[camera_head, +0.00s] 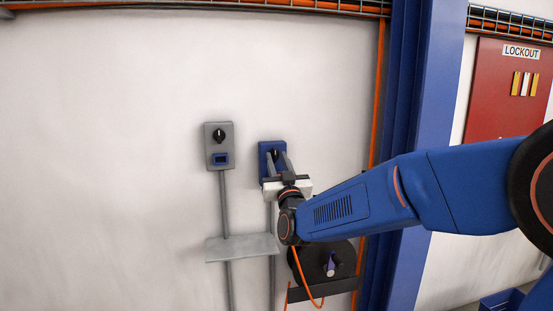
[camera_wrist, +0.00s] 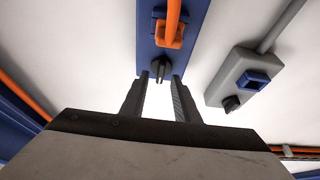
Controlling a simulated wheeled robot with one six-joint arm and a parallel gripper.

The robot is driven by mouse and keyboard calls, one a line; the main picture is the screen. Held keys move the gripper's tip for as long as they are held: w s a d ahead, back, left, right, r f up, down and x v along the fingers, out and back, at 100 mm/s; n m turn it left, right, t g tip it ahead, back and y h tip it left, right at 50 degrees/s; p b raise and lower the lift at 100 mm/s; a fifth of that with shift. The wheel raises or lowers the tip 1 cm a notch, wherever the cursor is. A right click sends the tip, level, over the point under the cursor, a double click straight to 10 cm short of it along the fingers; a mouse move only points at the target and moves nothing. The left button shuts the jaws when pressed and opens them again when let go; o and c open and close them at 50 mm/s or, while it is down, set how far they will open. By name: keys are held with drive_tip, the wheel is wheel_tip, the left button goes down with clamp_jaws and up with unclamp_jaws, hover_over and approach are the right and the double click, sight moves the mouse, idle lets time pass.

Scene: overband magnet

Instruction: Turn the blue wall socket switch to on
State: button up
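The blue wall socket (camera_head: 264,149) is mounted on the white wall, and its lower part is hidden behind my gripper. In the wrist view the blue socket (camera_wrist: 146,40) carries a black rotary switch (camera_wrist: 160,68) and an orange plug (camera_wrist: 170,35) with an orange cable. My gripper (camera_wrist: 160,78) is open, with one fingertip on each side of the black switch. Small gaps show between the fingers and the switch, so I see no clear contact. In the head view my gripper (camera_head: 277,160) is in front of the socket. I cannot read the switch's on or off marking.
A grey box (camera_head: 218,146) with a black knob and blue socket hangs close to the left. A grey shelf (camera_head: 242,247) and a dark round reel (camera_head: 345,262) are below. A blue column (camera_head: 402,90) and a red lockout board (camera_head: 500,105) stand to the right.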

drive_tip(key=shift+w+a+r, duration=0.15)
drive_tip(key=shift+w+r, duration=0.2)
drive_tip(key=shift+w, duration=0.3)
drive_tip(key=shift+c, duration=0.3)
clamp_jaws()
